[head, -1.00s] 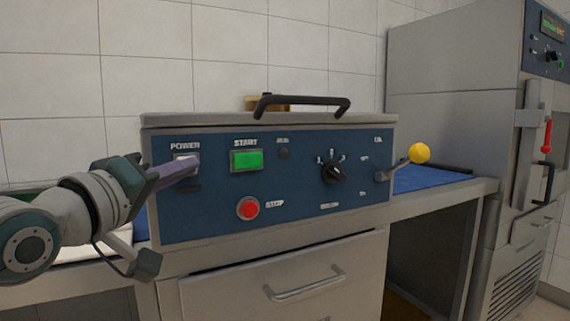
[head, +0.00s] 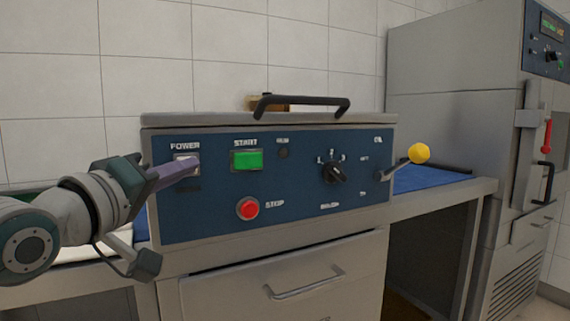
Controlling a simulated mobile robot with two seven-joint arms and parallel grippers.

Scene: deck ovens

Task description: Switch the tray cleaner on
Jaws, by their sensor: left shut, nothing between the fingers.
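The tray cleaner (head: 300,215) is a grey box with a blue front panel and a black handle on its lid. Its POWER switch (head: 186,160) sits at the panel's upper left. My left gripper (head: 192,165) is shut and empty, with its fingertips at the switch, overlapping it; I cannot tell whether they press it. The switch's position is partly hidden by the fingers. A green START button (head: 247,160), a red STOP button (head: 248,208) and a black dial (head: 335,172) are on the panel. My right gripper is not in view.
A lever with a yellow ball (head: 419,153) sticks out at the panel's right end. A drawer (head: 270,270) with a metal handle is below. A tall grey machine (head: 455,100) stands at the right. A blue surface (head: 425,180) lies between them.

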